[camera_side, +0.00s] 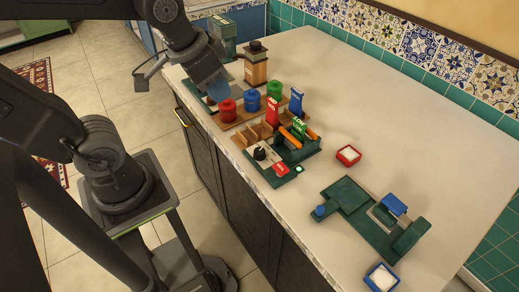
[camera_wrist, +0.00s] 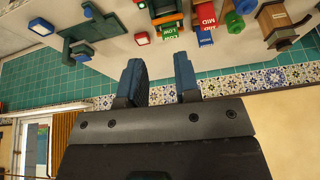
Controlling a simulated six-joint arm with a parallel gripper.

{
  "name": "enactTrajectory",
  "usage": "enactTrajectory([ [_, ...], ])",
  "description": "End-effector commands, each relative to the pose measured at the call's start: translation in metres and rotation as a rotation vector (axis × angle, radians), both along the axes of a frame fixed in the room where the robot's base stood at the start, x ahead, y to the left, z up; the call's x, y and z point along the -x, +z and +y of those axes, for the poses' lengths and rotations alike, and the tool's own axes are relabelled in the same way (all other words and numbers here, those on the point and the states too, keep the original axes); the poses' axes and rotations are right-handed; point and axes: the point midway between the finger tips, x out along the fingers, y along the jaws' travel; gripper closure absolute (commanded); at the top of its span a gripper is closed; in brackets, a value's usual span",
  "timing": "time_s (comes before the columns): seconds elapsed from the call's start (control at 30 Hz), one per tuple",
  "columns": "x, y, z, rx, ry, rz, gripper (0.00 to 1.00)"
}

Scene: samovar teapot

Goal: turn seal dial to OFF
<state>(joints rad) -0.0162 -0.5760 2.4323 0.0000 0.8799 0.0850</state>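The dial is most likely the black knob (camera_side: 260,153) on a pale plate of the green sealing unit (camera_side: 270,173), near the counter's front edge. A red label (camera_side: 281,169) and a small lit button (camera_side: 299,169) sit beside it. The dial's markings are too small to read. My gripper (camera_side: 218,92) is above the far left part of the counter, well apart from the dial, near the red canister. In the wrist view my gripper (camera_wrist: 160,82) has its two blue fingers apart with nothing between them. I cannot make out the dial in the wrist view.
Red (camera_side: 227,110), blue (camera_side: 252,100) and green (camera_side: 274,90) canisters stand close to my gripper. Upright red (camera_side: 271,112) and blue (camera_side: 296,101) tagged pieces rise behind the dial.

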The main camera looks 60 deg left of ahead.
Motion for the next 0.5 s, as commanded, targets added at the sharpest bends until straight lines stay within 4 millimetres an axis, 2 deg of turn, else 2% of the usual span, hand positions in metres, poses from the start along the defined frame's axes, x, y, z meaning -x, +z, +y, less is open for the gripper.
enactTrajectory([
  [0.03, -0.013, -0.008, 0.002, -0.01, -0.021, 0.044, 0.66],
  [0.17, -0.045, -0.03, 0.008, -0.037, -0.092, 0.14, 0.53],
  [0.33, -0.082, -0.07, 0.016, -0.056, -0.189, 0.261, 0.37],
  [0.5, -0.107, -0.11, 0.024, -0.061, -0.27, 0.352, 0.36],
])
